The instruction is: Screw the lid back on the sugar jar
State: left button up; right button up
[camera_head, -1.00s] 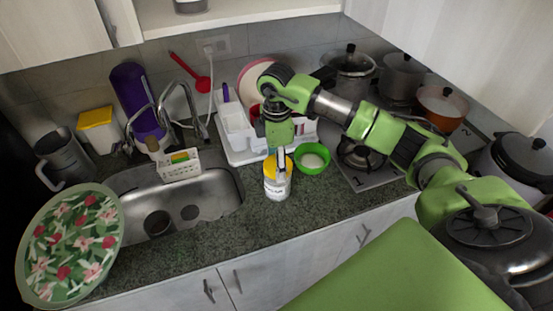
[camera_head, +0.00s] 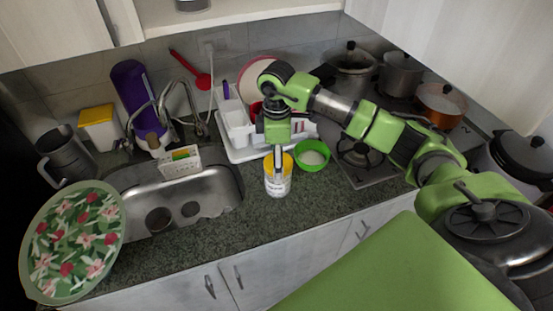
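The sugar jar (camera_head: 278,185) stands upright on the dark counter in front of the dish rack. It is clear with a pale label, and its yellow lid (camera_head: 287,161) sits at its top. My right gripper (camera_head: 277,160) points straight down over the jar. A dark finger crosses the front of the lid; the other finger is hidden, so I cannot tell whether they are closed on the lid. Whether the lid is seated on the thread is too small to see. My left gripper is out of view.
A green bowl (camera_head: 312,154) with white contents stands close to the jar's right. The white dish rack (camera_head: 238,130) is behind, the sink (camera_head: 188,198) to the left, and the stove (camera_head: 365,171) to the right. Counter in front of the jar is clear.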

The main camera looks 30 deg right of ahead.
jog(key=shift+r, duration=0.15)
notch_tip(320, 180, up, 12)
dwell(0.3)
